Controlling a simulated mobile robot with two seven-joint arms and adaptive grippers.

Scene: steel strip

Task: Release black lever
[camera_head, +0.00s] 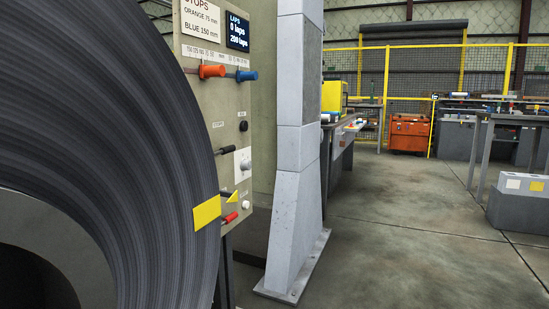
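A beige control panel (231,100) stands just right of a large dark steel coil (120,120). A short black lever (227,150) sticks out at the panel's left edge, left of a white switch plate (242,164). A second small black handle (227,195) sits lower, beside a yellow triangle marker (233,197). A black round knob (243,126) is above them, and a red-tipped handle (230,217) below. I cannot tell from the tiny labels which black part is the named lever. Neither of my grippers is in view.
Orange (212,71) and blue (246,76) stop handles sit on a scale above. A yellow tag (206,214) is on the coil's edge. A grey pillar (296,150) stands right of the panel. Open concrete floor (400,230) lies further right, with benches and a yellow fence behind.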

